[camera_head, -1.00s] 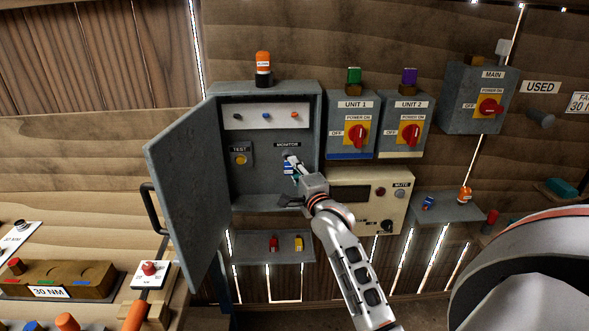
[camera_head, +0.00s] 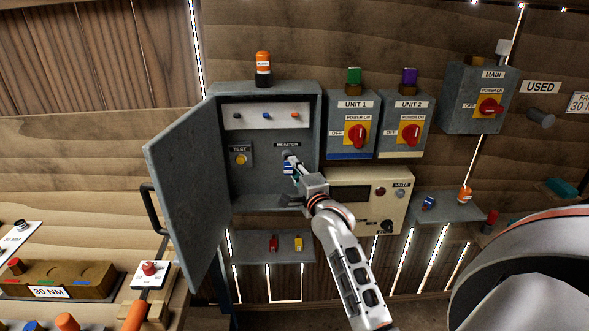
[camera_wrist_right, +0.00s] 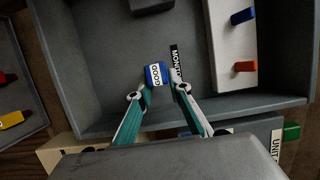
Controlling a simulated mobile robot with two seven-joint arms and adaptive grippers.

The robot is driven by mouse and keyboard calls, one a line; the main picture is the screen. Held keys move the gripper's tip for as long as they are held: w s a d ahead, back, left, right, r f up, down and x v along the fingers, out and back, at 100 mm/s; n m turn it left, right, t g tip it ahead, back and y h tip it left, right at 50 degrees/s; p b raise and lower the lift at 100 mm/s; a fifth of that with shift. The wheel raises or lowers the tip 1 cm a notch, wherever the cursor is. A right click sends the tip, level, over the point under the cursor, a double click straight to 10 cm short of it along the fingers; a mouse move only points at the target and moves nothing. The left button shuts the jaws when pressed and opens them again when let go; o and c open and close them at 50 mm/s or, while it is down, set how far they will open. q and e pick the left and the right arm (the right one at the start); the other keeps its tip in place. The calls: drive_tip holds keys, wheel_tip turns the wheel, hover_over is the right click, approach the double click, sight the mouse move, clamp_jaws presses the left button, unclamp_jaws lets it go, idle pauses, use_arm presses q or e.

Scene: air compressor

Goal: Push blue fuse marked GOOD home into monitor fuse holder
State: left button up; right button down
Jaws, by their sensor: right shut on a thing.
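The blue fuse marked GOOD (camera_wrist_right: 156,75) is between the fingertips of my right gripper (camera_wrist_right: 158,86), which is shut on it. In the head view the right gripper (camera_head: 292,168) reaches into the open grey cabinet (camera_head: 262,198), just below the MONITOR label (camera_head: 287,145). The blue fuse (camera_head: 289,169) shows small there beside the fingers. The MONITOR label also shows in the right wrist view (camera_wrist_right: 176,63), beside the fuse. The monitor fuse holder is mostly hidden behind the fuse and fingers; I cannot tell how deep the fuse sits. My left gripper is not in view.
The cabinet door (camera_head: 185,195) stands open at the left. A TEST button (camera_head: 240,159) is left of the gripper. A shelf below holds a red fuse (camera_head: 273,243) and a yellow fuse (camera_head: 298,243). A cream box with a MUTE button (camera_head: 400,194) stands close on the right.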

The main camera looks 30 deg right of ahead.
drive_tip(key=shift+w+d, duration=0.45)
drive_tip(key=shift+w, duration=0.25)
drive_tip(key=shift+w+d, duration=0.4)
drive_tip(key=shift+w, duration=0.25)
idle(0.3)
drive_tip(key=c, duration=1.8)
unclamp_jaws()
drive_tip(key=shift+o, duration=0.2)
drive_tip(key=shift+s, duration=0.15)
drive_tip(key=v, duration=1.1)
drive_tip(key=shift+s+a, duration=0.15)
drive_tip(key=shift+s, duration=0.2)
drive_tip(key=shift+f, duration=0.15)
